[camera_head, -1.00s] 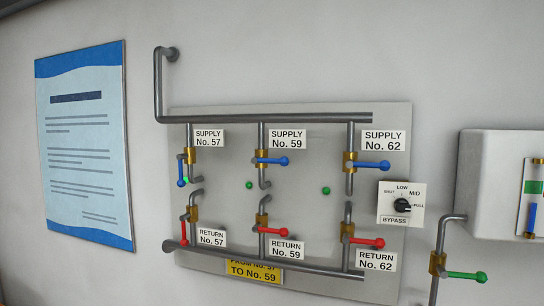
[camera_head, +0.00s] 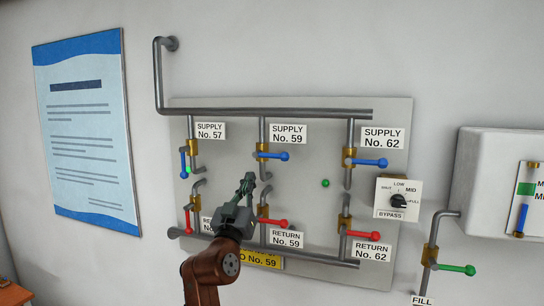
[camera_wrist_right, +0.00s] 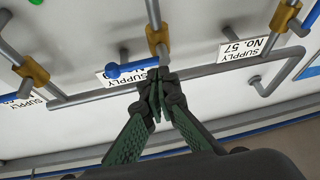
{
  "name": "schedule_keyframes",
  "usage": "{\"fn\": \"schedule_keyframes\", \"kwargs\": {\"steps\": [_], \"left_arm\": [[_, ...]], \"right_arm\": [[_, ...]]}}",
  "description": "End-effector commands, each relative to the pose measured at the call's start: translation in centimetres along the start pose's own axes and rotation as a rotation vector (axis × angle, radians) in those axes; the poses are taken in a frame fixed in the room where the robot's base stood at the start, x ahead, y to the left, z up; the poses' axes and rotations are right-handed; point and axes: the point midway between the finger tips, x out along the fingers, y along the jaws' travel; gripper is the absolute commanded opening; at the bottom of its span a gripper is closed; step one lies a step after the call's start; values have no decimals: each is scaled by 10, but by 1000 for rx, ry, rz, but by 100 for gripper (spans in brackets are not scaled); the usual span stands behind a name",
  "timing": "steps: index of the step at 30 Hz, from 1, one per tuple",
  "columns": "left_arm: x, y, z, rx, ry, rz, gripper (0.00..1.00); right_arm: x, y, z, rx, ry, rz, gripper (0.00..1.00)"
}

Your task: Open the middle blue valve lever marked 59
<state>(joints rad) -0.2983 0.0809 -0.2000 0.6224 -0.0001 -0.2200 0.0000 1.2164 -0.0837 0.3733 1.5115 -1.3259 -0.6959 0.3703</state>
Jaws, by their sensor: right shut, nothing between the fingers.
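The middle blue valve lever (camera_head: 273,156) sits under the label "SUPPLY No. 59" (camera_head: 287,134) and points right, across its vertical pipe. In the right wrist view, which is upside down, the same blue lever (camera_wrist_right: 128,70) shows just beyond my fingertips, with its brass valve body (camera_wrist_right: 157,37). My right gripper (camera_head: 247,181) is shut and empty, below and left of the lever in the head view. In the wrist view its fingertips (camera_wrist_right: 157,88) overlap the 59 label, hiding part of it; I cannot tell the gap or any contact. My left gripper is not in view.
Blue levers for 57 (camera_head: 183,163) and 62 (camera_head: 370,162) flank the middle one. Red return levers, such as the 59 one (camera_head: 273,222), sit below. A bypass knob (camera_head: 398,201) is at right. Pipes run along the panel (camera_head: 310,205). A green lever (camera_head: 457,268) is farther right.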

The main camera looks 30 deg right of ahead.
Motion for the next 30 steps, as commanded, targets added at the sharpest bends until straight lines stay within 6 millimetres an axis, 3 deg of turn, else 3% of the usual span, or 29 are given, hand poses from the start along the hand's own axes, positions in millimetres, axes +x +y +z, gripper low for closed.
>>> {"fn": "schedule_keyframes", "kwargs": {"steps": [1,3,6,20,30], "left_arm": [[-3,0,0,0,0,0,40],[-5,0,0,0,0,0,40],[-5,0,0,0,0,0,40],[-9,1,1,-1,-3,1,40],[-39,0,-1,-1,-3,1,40]], "right_arm": [[1,17,-24,26,14,33,0],[0,34,-43,48,28,68,0],[0,48,-56,64,36,95,0],[6,50,-60,63,38,98,0],[67,57,-65,62,38,99,0]]}}
